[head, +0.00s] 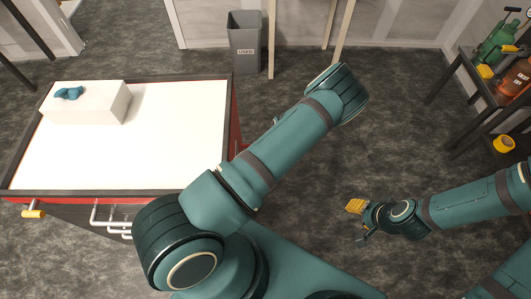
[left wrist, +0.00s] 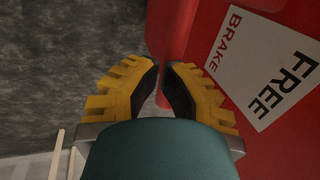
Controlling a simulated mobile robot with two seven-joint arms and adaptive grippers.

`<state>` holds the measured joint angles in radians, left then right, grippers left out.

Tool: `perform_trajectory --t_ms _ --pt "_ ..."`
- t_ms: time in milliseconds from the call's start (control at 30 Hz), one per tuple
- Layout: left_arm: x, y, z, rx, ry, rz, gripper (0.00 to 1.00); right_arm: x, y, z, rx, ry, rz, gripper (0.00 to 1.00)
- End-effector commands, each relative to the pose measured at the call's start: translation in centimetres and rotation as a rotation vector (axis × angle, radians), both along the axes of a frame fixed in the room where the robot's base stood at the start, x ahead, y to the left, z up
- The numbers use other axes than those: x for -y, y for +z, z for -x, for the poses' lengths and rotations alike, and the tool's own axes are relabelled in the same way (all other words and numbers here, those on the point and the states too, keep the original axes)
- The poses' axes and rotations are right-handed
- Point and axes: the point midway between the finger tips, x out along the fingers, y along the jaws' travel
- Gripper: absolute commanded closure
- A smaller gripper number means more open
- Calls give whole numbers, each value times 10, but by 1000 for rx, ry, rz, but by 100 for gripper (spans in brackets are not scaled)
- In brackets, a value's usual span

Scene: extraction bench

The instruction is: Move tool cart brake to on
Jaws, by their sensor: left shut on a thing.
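The tool cart (head: 150,140) has a white top with a dark rim and red sides, at the left in the head view. In the left wrist view its red side panel (left wrist: 250,40) carries a white label (left wrist: 265,65) reading BRAKE and FREE. My left gripper (left wrist: 164,78) is shut on a red bar-like brake lever (left wrist: 176,35) beside that panel. The head view hides this gripper and the lever behind my arm and the cart. My right gripper (head: 357,219) has its fingers apart, with nothing seen between them, above the floor at the right.
A pale block (head: 85,103) with a teal item (head: 69,93) on it sits on the cart's far left corner. A grey bin (head: 244,45) stands behind the cart. A dark shelf (head: 470,75) with bottles stands at the far right. The floor between is clear.

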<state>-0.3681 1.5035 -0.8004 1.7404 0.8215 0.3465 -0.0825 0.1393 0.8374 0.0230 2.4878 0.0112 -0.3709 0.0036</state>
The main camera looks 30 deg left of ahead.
Motion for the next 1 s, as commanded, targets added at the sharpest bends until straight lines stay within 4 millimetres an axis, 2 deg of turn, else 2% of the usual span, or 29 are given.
perform_trajectory --t_ms 33,133,400,1000 --pt "2 -8 0 -17 -8 -29 100 0 -8 0 0 0 1 53" --pt "1 -15 0 -46 -4 -75 100 -1 -17 0 -2 0 3 53" --pt "0 -29 1 -41 4 -65 100 -2 -38 0 -3 1 6 53" --pt "-2 -36 2 -42 3 -64 100 -2 -45 4 -13 8 4 53"
